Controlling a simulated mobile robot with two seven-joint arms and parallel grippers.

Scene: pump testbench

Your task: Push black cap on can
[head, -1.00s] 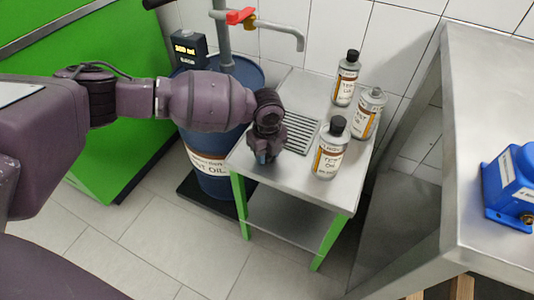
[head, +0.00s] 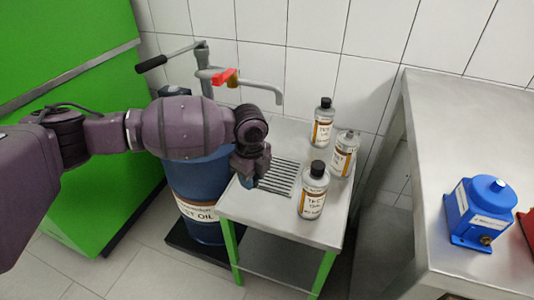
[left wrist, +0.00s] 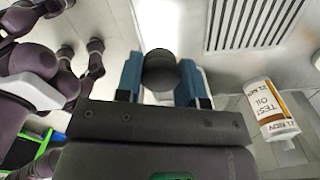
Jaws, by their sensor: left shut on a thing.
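My left gripper (head: 247,182) is above the left part of the small metal table. In the left wrist view its blue fingers (left wrist: 161,82) are shut on a round black cap (left wrist: 160,68). Three grey cans labelled TEST OIL stand upright on the table, right of the gripper. The uncapped can (head: 343,158) has a bare grey top. The front can (head: 313,193) and the back can (head: 322,125) wear black caps. One can (left wrist: 272,108) shows at the right of the left wrist view, apart from the gripper. My right gripper is not in view.
The small table (head: 290,226) has a slotted drain grate (head: 278,177) under a grey spout (head: 262,82) with a red valve lever (head: 224,76). A blue barrel (head: 200,185) stands left. A steel bench (head: 445,110) with a blue device (head: 478,212) is at right.

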